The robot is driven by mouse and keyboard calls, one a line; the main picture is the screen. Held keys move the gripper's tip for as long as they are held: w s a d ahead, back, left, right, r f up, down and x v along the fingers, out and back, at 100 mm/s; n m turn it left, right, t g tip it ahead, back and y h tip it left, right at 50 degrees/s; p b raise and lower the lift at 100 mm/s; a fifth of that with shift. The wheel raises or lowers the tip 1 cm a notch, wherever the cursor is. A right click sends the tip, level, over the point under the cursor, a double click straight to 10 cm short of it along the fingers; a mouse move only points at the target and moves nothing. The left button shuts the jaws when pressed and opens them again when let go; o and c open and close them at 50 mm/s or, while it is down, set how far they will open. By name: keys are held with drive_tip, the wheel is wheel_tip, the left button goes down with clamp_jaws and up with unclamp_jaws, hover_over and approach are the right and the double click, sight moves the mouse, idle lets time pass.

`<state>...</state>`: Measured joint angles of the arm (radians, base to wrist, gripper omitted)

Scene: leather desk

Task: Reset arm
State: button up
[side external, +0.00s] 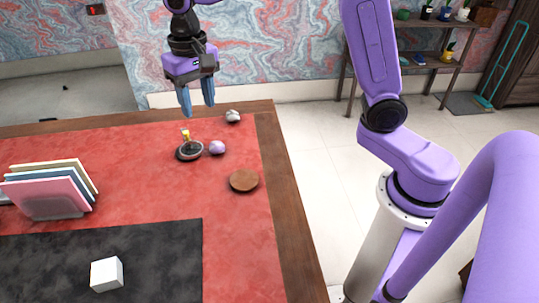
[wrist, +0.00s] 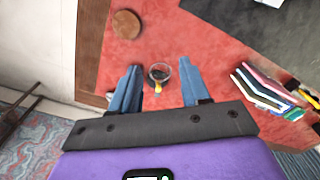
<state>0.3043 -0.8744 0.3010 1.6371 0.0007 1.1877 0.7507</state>
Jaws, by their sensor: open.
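My gripper (side external: 198,107) hangs above the far end of the red leather desk, fingers pointing down, open and empty. In the wrist view the two blue fingers (wrist: 160,82) are spread wide, with a small round dark dish (wrist: 160,70) showing between them, lower down on the desk. In the side view this dish (side external: 190,151) holds something small and yellow. A purple ball (side external: 217,147) sits just right of the dish, and a grey, shiny lump (side external: 232,116) lies near the desk's far corner. Neither is clear in the wrist view.
A brown round disc (side external: 244,180) lies near the right edge. A rack of folders (side external: 50,189) stands at the left. A white cube (side external: 106,274) sits on the dark mat (side external: 170,265). The red surface between rack and dish is clear. Shelves (side external: 415,55) stand beyond the desk.

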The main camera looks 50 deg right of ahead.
drive_tip(key=s+d+f+n, duration=0.1)
drive_tip(key=s+d+n, duration=0.2)
drive_tip(key=s, duration=0.6)
drive_tip(key=s+d+f+n, duration=0.2)
drive_tip(key=s+d+n, duration=0.2)
drive_tip(key=s, duration=0.5)
drive_tip(key=s+d+f+n, duration=0.2)
drive_tip(key=s+d+n, duration=0.2)
drive_tip(key=s+n, duration=0.3)
drive_tip(key=s, duration=0.3)
drive_tip(key=shift+n, duration=0.3)
